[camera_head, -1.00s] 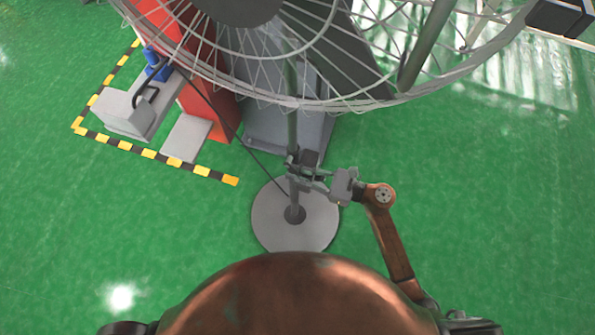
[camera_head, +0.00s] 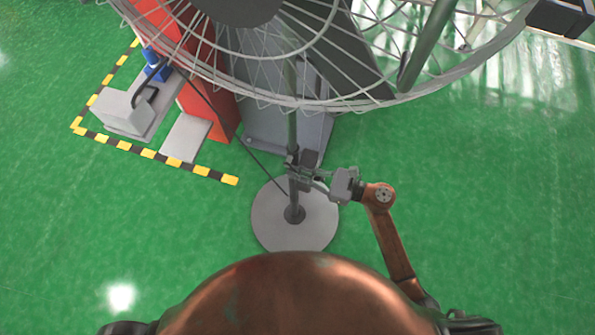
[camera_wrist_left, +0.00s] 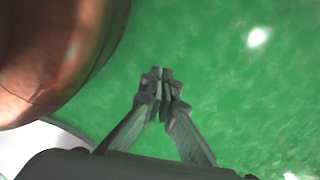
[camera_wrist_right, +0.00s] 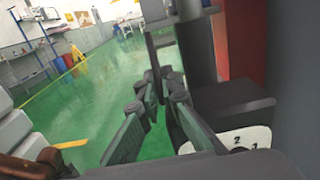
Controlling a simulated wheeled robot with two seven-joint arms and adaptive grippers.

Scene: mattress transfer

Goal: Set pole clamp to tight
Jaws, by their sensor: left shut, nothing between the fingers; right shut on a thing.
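The pole clamp (camera_head: 309,157) is a small dark block on the upright grey pole (camera_head: 292,130) of a large fan. My right gripper (camera_head: 303,175) is at the clamp, coming from the right. In the right wrist view, the fingers (camera_wrist_right: 160,88) are shut around a narrow grey part below the dark clamp body (camera_wrist_right: 194,48); the contact is partly hidden. A white plate with dark digits (camera_wrist_right: 240,139) shows at lower right there. The clamp's setting cannot be read. My left gripper (camera_wrist_left: 163,82) is shut and empty over green floor, outside the head view.
The fan cage (camera_head: 300,100) spreads over the top of the head view. The round grey fan base (camera_head: 268,222) stands on the floor. A cable runs left to a red machine (camera_head: 205,105) with yellow-black floor tape (camera_head: 165,157).

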